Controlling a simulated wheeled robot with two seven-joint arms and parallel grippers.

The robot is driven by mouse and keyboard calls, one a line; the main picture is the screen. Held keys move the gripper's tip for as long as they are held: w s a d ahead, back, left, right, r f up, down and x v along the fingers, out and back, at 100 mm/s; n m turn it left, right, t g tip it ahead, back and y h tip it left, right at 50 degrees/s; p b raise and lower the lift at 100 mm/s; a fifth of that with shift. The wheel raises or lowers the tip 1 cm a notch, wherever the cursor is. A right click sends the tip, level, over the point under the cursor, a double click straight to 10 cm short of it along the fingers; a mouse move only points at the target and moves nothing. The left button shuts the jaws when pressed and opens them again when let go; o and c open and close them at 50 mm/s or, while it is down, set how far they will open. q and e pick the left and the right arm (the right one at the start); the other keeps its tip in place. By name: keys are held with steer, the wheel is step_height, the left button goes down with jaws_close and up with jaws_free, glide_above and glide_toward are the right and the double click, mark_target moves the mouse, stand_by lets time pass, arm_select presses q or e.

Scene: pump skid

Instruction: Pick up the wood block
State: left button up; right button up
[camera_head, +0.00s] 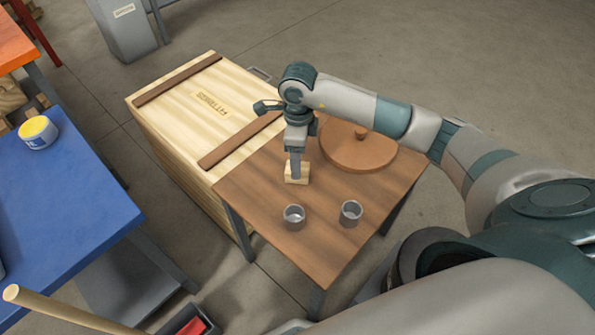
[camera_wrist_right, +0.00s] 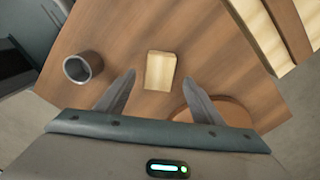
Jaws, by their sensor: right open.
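The wood block (camera_head: 297,177) is a small pale block on the brown wooden table (camera_head: 330,240). It also shows in the right wrist view (camera_wrist_right: 160,71), lying on the table just beyond the fingertips and between their lines. My right gripper (camera_head: 295,172) points down over the block in the head view and partly covers it. In the right wrist view its two fingers (camera_wrist_right: 163,82) are apart with nothing between them. Whether the fingertips touch the block cannot be told. My left gripper is not in view.
Two grey metal cups (camera_head: 293,217) and (camera_head: 351,213) stand near the table's front. A round wooden lid with a knob (camera_head: 357,150) lies right of the block. A large wooden crate (camera_head: 180,100) adjoins the table at the back left. A blue table (camera_head: 60,200) stands left.

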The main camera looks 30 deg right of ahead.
mark_target(305, 165)
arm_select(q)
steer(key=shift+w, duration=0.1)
arm_select(e)
steer(key=shift+f, duration=0.55)
step_height(305, 165, down, 3)
steer(key=shift+a+f+p, duration=0.1)
steer(key=shift+p, duration=0.25)
steer(key=shift+f, duration=0.45)
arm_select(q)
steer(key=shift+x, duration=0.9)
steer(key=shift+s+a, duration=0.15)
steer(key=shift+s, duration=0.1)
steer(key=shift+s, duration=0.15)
arm_select(e)
steer(key=c, duration=1.2)
